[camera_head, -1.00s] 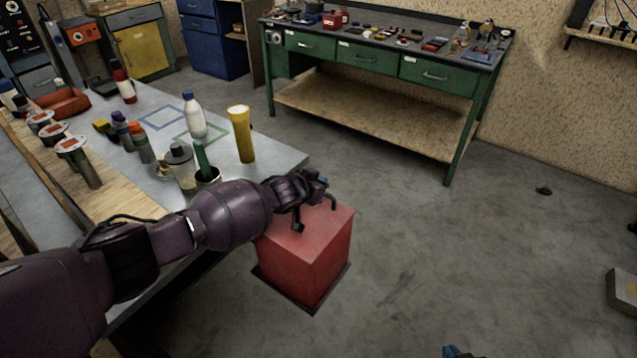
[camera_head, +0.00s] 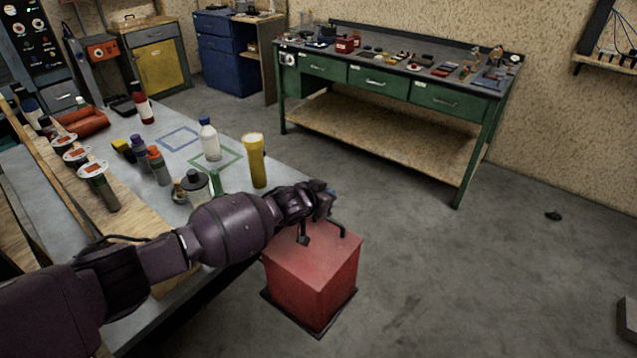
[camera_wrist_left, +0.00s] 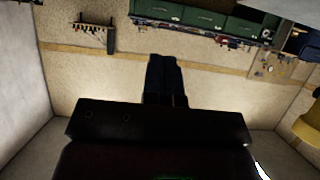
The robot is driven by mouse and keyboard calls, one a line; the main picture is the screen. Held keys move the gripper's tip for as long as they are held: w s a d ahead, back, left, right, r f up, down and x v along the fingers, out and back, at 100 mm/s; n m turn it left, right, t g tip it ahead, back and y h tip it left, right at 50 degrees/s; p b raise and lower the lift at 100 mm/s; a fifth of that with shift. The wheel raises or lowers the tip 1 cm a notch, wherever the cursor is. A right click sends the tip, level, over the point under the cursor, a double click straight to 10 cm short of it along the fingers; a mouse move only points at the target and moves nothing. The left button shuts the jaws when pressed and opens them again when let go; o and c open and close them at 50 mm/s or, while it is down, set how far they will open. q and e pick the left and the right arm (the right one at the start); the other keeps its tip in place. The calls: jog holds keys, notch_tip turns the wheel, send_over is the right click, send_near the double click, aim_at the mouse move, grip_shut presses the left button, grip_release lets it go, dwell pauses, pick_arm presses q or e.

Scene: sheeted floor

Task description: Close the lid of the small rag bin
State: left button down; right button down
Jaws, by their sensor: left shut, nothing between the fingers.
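The small red rag bin (camera_head: 311,284) stands on the floor, on a dark base, beside the front corner of the workbench. Its flat red top looks level and shows no open gap on the visible sides. My left gripper (camera_head: 326,202) is above the far edge of the bin's top, partly hidden behind its own wrist. Dark hooked parts show over the top; I cannot tell whether they touch it. In the left wrist view the fingers (camera_wrist_left: 166,78) are together and empty. My right gripper is not in view.
The workbench (camera_head: 180,139) on the left carries a yellow flashlight (camera_head: 255,161), a white bottle (camera_head: 210,140) and several other containers close to my left arm. A green-drawered bench (camera_head: 376,83) stands at the back. The floor right of the bin is clear.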

pick_arm(q)
notch_tip(320, 180, up, 5)
jog(key=s+a, duration=0.2)
jog(key=s, duration=0.1)
jog(key=shift+r, duration=0.15)
jog(key=shift+w+a, duration=0.1)
notch_tip(320, 180, up, 8)
jog(key=s+d+m+t+h, duration=0.2)
jog(key=d+m, duration=0.1)
jog(key=m, duration=0.1)
jog(key=s+a+t, duration=0.1)
jog(key=s+a, duration=0.2)
jog(key=s+a+f+n+t+y, duration=0.1)
jog(key=s+a+f+n+y, duration=0.3)
jog(key=s+a+f, duration=0.5)
jog(key=s+a+f+n+t+y, duration=0.1)
jog(key=s+a+f+n+y, duration=0.3)
jog(key=s+a, duration=0.55)
jog(key=s+a+f+n+g+y, duration=0.1)
jog(key=s+a+f+n+g, duration=0.1)
jog(key=s+a+f, duration=0.7)
jog(key=s+f+g, duration=0.1)
jog(key=s+f, duration=0.1)
jog(key=s, duration=0.1)
jog(key=shift+s+a+f+n+y, duration=0.15)
jog(key=shift+s+f+n+y, duration=0.15)
jog(key=shift+s+y, duration=0.1)
